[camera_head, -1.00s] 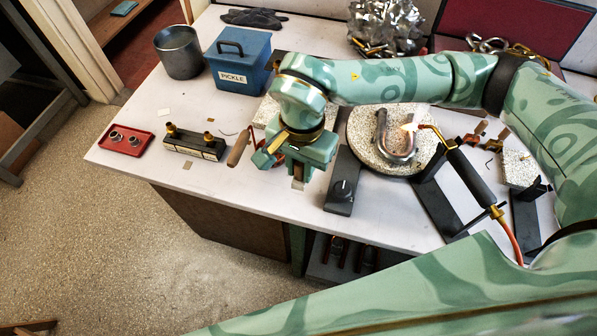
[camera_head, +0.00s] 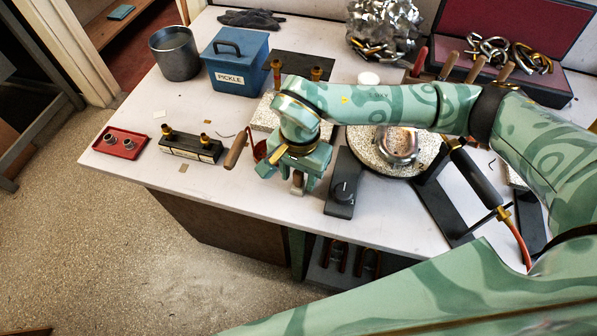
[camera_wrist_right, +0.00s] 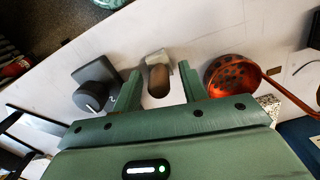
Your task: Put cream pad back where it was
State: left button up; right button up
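My right gripper (camera_head: 297,181) points down at the table's front edge, left of the dark block with a knob. In the right wrist view its two fingers (camera_wrist_right: 160,72) are open, on either side of a brown rounded handle (camera_wrist_right: 158,80), with a gap on both sides. A small cream-grey block (camera_wrist_right: 157,58) lies at the handle's far end and looks like the cream pad; whether they are joined I cannot tell. In the head view the handle and block are mostly hidden by the gripper. My left gripper is in neither view.
A copper strainer (camera_wrist_right: 232,78) is beside one finger and the knobbed block (camera_wrist_right: 95,88) beside the other. A torch (camera_head: 475,178) stands right, by the round speckled board (camera_head: 371,158). A blue PICKLE box (camera_head: 237,62) and red tray (camera_head: 119,143) are left.

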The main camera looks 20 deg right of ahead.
jog(key=shift+r, duration=0.1)
notch_tip(320, 180, up, 12)
jog(key=p, duration=0.2)
jog(key=shift+w+d, duration=0.15)
jog(key=shift+w, duration=0.05)
